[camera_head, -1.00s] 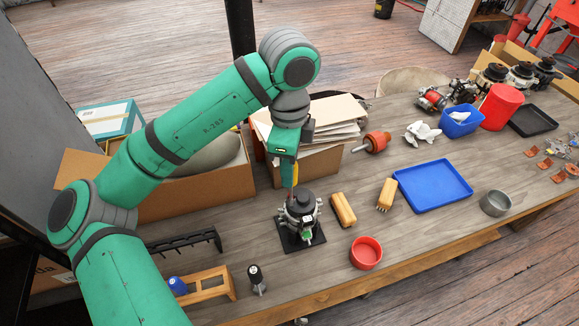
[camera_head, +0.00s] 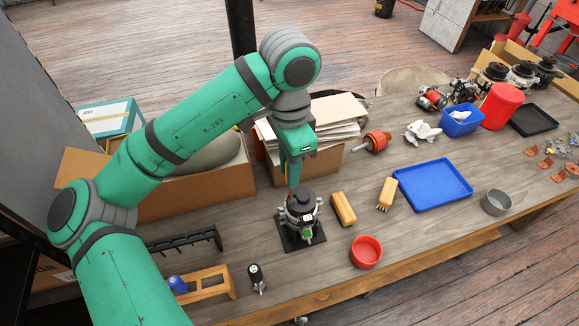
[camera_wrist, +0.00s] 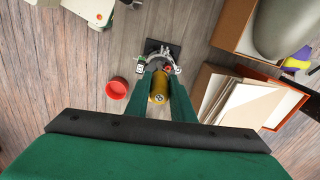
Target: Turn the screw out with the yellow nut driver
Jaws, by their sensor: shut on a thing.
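The yellow nut driver (camera_wrist: 158,90) is between the fingers of my gripper (camera_wrist: 168,84), seen end-on in the wrist view. My gripper (camera_head: 293,183) is shut on it, directly above the alternator (camera_head: 302,216) in the head view. The alternator also shows in the wrist view (camera_wrist: 150,66), partly covered by the fingers and the driver. It stands on a dark square base plate (camera_head: 290,241). The screw and the driver's tip are hidden, so I cannot tell whether they touch.
A red bowl (camera_head: 366,252), two wooden-handled brushes (camera_head: 343,208) (camera_head: 387,194) and a blue tray (camera_head: 434,186) lie to the right. A wooden rack (camera_head: 205,287) and a black-handled tool (camera_head: 257,278) stand in front left. Boxes (camera_head: 318,165) stand close behind my gripper.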

